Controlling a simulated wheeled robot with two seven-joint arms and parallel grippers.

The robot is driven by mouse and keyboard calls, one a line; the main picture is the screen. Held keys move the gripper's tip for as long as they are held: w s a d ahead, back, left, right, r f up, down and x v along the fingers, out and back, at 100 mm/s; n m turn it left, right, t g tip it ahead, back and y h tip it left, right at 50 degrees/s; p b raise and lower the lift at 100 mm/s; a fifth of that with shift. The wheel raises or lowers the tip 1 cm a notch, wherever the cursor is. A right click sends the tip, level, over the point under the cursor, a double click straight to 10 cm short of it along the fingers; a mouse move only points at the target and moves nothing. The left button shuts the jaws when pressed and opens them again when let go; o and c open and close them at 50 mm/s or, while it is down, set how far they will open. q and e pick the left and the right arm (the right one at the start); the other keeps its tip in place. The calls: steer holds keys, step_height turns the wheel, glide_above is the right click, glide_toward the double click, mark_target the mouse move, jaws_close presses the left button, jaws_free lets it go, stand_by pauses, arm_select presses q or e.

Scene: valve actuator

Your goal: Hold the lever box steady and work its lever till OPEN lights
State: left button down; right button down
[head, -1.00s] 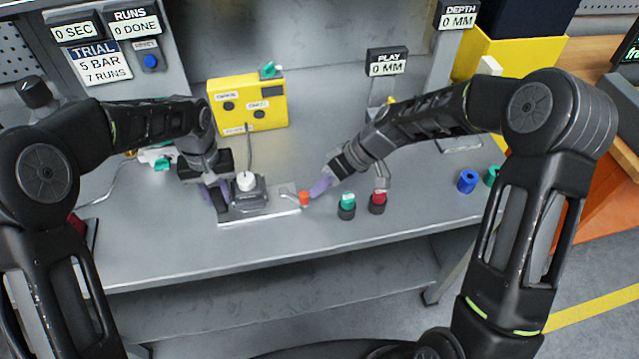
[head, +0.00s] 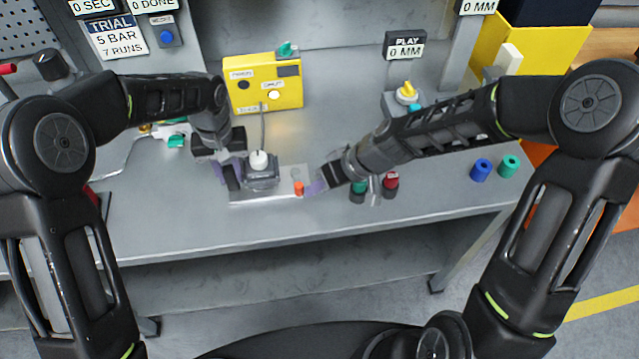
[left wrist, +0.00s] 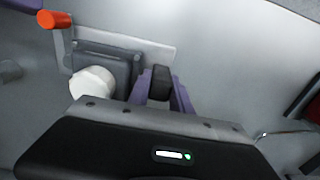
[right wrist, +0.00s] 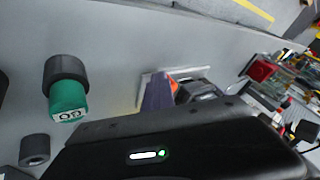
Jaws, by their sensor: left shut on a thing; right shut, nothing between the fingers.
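The grey lever box (head: 262,174) sits on a pale plate (head: 262,196) at the bench's front, a white round part (head: 258,160) on top. Its lever ends in an orange cap (head: 299,188) at the box's right, also in the left wrist view (left wrist: 55,19). My left gripper (head: 230,174) is shut on a dark upright block (left wrist: 160,82) beside the box. My right gripper (head: 316,187) is shut and empty, its purple fingertips right beside the orange cap; contact is unclear. The yellow indicator box (head: 250,100) has one bright white lamp (head: 274,95) and one dark; its labels are hard to read.
A green-topped knob (right wrist: 67,95) and a red-topped knob (head: 391,181) stand by my right gripper. Blue (head: 481,169) and green (head: 509,166) cylinders lie farther right. A cable runs from lever box to indicator box. The bench's front edge is close to the plate.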

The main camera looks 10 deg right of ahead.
steer(key=shift+a, duration=0.1)
stand_by(0.5)
steer(key=d, duration=0.1)
steer(key=s+d, duration=0.1)
steer(key=d, duration=0.1)
steer(key=shift+d, duration=0.3)
steer(key=s+d+r, duration=0.4)
steer(key=r, duration=0.4)
steer(key=shift+s, duration=0.4)
